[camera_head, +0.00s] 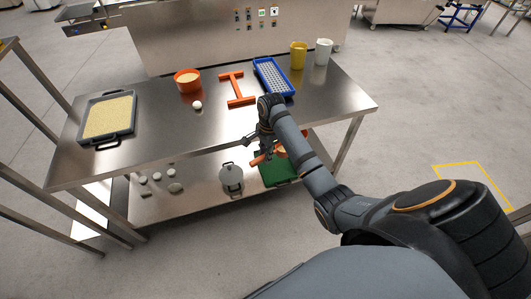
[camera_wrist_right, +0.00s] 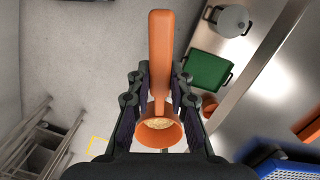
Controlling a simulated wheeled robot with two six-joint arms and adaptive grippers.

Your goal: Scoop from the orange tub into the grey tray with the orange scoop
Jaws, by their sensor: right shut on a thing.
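The orange scoop (camera_wrist_right: 160,58) is held in my right gripper (camera_wrist_right: 160,95), whose fingers close on it from both sides. Its round bowl (camera_wrist_right: 160,142) holds some pale grainy stuff. In the head view my right gripper (camera_head: 262,141) is in front of the table's near edge, with part of the scoop (camera_head: 258,160) showing below it. The orange tub (camera_head: 187,88), with pale contents, stands on the table left of the gripper. The grey tray (camera_head: 107,142) lies at the table's left end, its inside covered with a pale layer. My left gripper is not in view.
The steel table (camera_head: 160,135) also bears a white ball (camera_head: 197,105), an orange H-shaped stand (camera_head: 238,90), a blue tray (camera_head: 272,77), a yellow cup (camera_head: 298,56) and a white cup (camera_head: 323,52). The lower shelf holds a lidded pot (camera_head: 231,176) and a green tray (camera_head: 275,174).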

